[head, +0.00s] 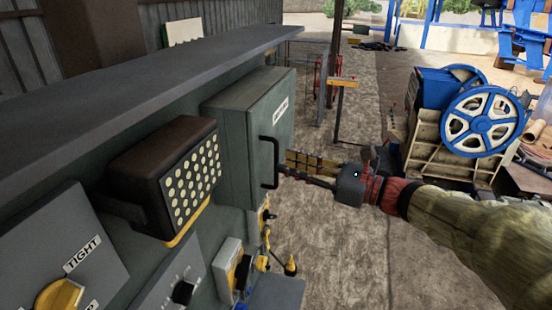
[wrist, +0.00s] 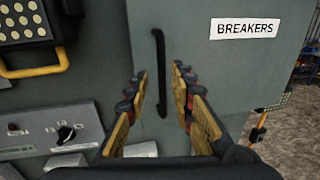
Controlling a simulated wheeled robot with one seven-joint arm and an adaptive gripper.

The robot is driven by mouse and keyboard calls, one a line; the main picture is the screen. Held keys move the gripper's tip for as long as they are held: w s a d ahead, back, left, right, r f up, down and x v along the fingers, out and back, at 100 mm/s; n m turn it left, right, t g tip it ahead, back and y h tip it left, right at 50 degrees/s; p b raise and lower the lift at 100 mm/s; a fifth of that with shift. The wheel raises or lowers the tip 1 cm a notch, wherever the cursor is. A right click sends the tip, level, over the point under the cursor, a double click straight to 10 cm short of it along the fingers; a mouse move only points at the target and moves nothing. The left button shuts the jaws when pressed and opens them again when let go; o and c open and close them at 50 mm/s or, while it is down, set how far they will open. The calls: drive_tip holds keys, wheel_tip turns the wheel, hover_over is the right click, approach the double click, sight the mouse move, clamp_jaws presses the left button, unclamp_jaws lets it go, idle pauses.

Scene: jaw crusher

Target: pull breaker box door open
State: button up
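The breaker box (head: 228,125) is a grey-green cabinet on the panel wall. Its door (head: 283,115) looks closed and has a black vertical bar handle (head: 271,163). In the wrist view the door (wrist: 225,70) carries a white BREAKERS label (wrist: 244,28), and the handle (wrist: 160,72) stands upright near its left edge. My gripper (head: 288,165) reaches in from the right at the handle's height. In the wrist view my gripper (wrist: 160,82) is open, with one finger on each side of the handle's lower part. I see no clear finger contact with the handle.
A lamp with round lenses (head: 190,185) juts out left of the box, and a grey ledge (head: 150,75) runs above. Knob panels (head: 65,260) sit below. A blue machine with a flywheel (head: 480,120) stands at the right. Open ground (head: 335,245) lies before the door.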

sight(276, 184)
drive_tip(key=shift+p+x, duration=0.45)
drive_tip(key=shift+x, duration=1.8)
drive_tip(key=shift+w, duration=0.15)
drive_tip(key=shift+d, duration=0.1)
clamp_jaws()
